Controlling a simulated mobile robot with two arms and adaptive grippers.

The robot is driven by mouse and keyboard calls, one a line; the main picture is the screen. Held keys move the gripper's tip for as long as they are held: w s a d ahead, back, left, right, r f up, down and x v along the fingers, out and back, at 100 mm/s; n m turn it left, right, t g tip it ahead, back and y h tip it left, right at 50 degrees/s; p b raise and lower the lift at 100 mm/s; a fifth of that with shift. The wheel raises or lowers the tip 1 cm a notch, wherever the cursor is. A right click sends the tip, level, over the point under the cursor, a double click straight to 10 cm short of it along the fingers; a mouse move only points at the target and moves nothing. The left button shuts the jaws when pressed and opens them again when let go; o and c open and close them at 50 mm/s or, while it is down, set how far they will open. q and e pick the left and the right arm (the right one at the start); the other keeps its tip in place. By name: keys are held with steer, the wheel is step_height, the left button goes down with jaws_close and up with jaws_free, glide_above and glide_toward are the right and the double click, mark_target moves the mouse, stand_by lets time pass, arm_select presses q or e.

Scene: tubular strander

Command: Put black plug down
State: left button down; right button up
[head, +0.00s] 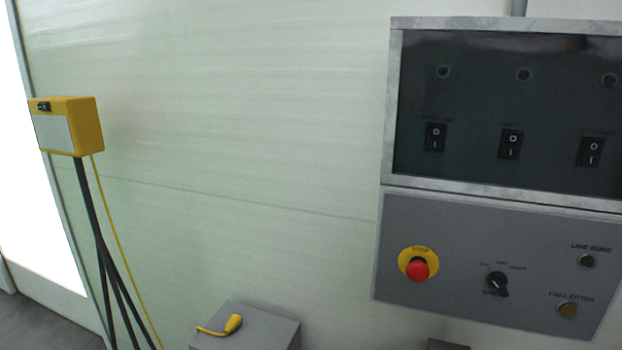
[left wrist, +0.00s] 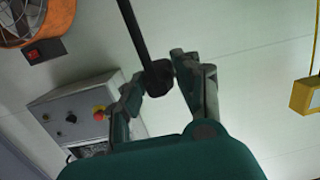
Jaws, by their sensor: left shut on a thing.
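In the left wrist view my left gripper (left wrist: 160,77) is shut on a dark, blocky piece, the black plug (left wrist: 157,73). A black cable or rod (left wrist: 136,32) runs up from it to the top edge. The fingers hide part of the plug. Neither gripper shows in the head view, and my right gripper is in neither view.
In the head view a grey box (head: 272,326) at the bottom carries a yellow plug (head: 234,323). A yellow box (head: 86,125) stands on dark legs at left. A control panel (head: 455,235) with a red stop button is at right. The left wrist view shows an orange-rimmed fan (left wrist: 58,18).

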arm_select(q)
steer(key=n+y, duration=0.1)
steer(key=s+y, duration=0.1)
steer(key=y, duration=0.1)
steer(key=shift+s+f+n, duration=0.2)
steer(key=shift+f+n, duration=0.1)
steer(key=shift+n, duration=0.1)
steer(key=shift+s+a+f+n+t+y, duration=0.15)
steer(key=shift+s+n+y, duration=0.2)
steer(key=shift+y, duration=0.2)
steer(key=shift+s+a+n+t+y, duration=0.1)
steer(key=shift+s+n+t+y, duration=0.1)
steer(key=shift+n+y, duration=0.25)
